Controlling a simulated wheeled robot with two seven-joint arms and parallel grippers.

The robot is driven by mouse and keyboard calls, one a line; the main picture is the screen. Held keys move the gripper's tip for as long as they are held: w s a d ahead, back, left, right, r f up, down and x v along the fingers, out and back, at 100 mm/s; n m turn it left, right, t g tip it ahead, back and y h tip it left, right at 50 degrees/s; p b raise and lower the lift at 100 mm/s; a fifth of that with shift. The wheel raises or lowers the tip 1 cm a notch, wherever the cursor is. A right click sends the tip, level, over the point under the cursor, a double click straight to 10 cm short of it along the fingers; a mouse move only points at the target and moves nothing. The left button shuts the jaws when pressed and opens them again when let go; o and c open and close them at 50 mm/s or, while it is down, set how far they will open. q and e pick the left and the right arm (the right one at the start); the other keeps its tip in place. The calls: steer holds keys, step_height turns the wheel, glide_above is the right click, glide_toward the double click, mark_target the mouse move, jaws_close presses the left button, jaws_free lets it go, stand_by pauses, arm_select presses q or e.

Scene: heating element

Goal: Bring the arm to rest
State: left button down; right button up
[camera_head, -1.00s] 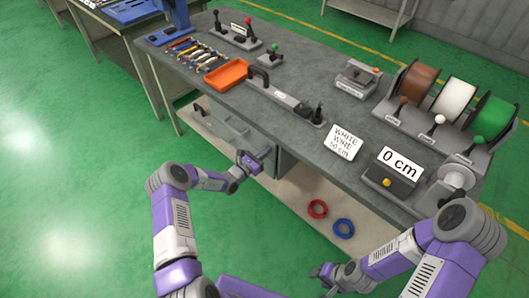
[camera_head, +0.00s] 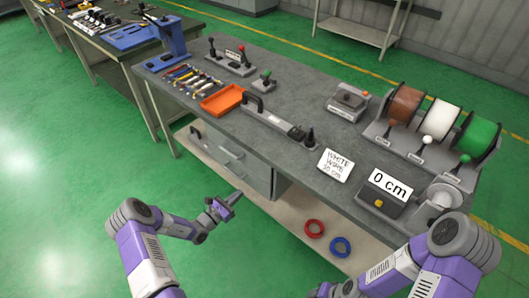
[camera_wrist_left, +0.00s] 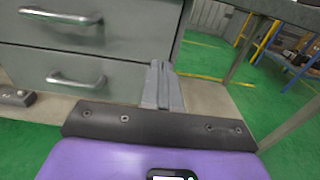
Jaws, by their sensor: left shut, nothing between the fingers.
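My left gripper (camera_head: 226,202) is in front of the workbench's drawers, apart from them, over the green floor in the head view. Its fingers are shut with nothing between them. In the left wrist view the closed fingers (camera_wrist_left: 162,88) point toward the grey drawer unit (camera_wrist_left: 85,60) and the lower shelf. My right arm (camera_head: 420,260) is bent at the lower right; its gripper (camera_head: 335,289) is at the bottom edge, partly cut off, and its fingers are too unclear to read.
The workbench (camera_head: 290,160) carries an orange tray (camera_head: 222,99), wire spools (camera_head: 440,115), a "WHITE WIRE" sign (camera_head: 336,165) and a "0 cm" display (camera_head: 388,187). Red (camera_head: 314,228) and blue (camera_head: 340,247) wire coils lie on the lower shelf. Green floor at left is clear.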

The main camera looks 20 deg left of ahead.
arm_select(q)
steer(key=s+d+f+m+g+h, duration=0.2)
steer(key=s+d+m+g, duration=0.35)
steer(key=d, duration=0.35)
steer(key=s+d+f+m+g+h, duration=0.2)
steer(key=s+d+m+g+h, duration=0.15)
steer(key=s+d+g, duration=0.35)
steer(key=s+d+f+m+g+y, duration=0.1)
steer(key=s+d+m+g+y, duration=0.1)
steer(key=s+m+y, duration=0.7)
steer(key=s+m+g, duration=0.1)
steer(key=s+m, duration=0.4)
steer(key=m, duration=0.5)
steer(key=shift+d, duration=0.25)
